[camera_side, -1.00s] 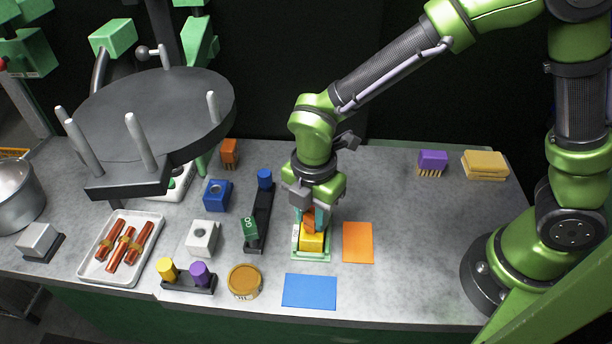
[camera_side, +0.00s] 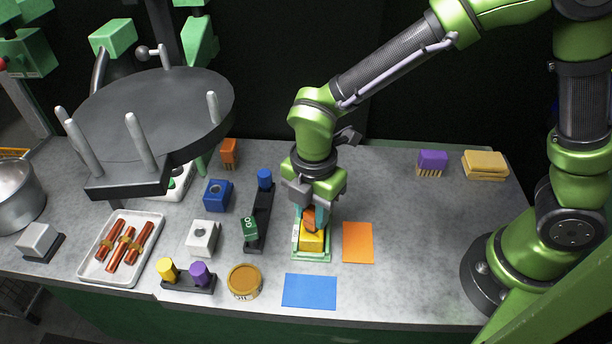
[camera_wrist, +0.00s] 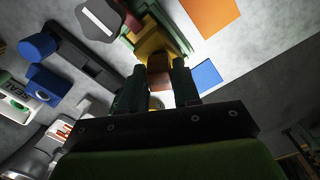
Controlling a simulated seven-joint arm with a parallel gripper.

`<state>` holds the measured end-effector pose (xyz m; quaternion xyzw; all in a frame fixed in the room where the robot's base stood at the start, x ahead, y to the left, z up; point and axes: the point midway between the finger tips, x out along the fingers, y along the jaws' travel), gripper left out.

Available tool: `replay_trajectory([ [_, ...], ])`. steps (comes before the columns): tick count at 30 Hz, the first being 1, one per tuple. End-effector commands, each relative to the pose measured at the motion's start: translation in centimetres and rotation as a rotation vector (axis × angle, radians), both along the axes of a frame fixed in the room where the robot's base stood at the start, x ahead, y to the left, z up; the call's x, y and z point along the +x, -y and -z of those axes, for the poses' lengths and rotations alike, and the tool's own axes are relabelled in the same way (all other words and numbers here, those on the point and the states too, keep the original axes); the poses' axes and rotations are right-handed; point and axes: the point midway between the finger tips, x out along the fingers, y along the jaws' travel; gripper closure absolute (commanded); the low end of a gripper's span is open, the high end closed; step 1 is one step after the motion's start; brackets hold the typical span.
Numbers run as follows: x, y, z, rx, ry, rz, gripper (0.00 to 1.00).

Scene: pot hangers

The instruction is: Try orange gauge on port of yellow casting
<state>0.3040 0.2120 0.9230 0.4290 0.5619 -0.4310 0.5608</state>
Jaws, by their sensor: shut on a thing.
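The yellow casting (camera_side: 313,241) sits in a pale green fixture (camera_side: 312,257) near the front middle of the counter; it also shows in the wrist view (camera_wrist: 155,40). My gripper (camera_side: 309,217) points down right above it, shut on the orange gauge (camera_side: 309,224). In the wrist view the orange gauge (camera_wrist: 159,72) is between the two dark fingers, against or just over the casting. The gauge's lower end and the casting's port are hidden, so I cannot tell whether the gauge is in the port.
An orange mat (camera_side: 358,243) lies right of the fixture and a blue mat (camera_side: 309,291) in front. A dark rack (camera_side: 263,205) with blue and green gauges stands close left. A blue casting (camera_side: 217,194), a white casting (camera_side: 203,237) and a tin (camera_side: 244,281) are further left. The counter's right is mostly clear.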

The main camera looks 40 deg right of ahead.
Motion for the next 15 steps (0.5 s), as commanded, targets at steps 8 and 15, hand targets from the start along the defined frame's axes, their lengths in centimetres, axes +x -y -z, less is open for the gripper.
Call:
replay_trajectory([
  [8,0.0,0.0,-1.5,0.001,0.002,0.002,1.00],
  [15,0.1,0.0,-2.7,0.002,0.003,0.001,1.00],
])
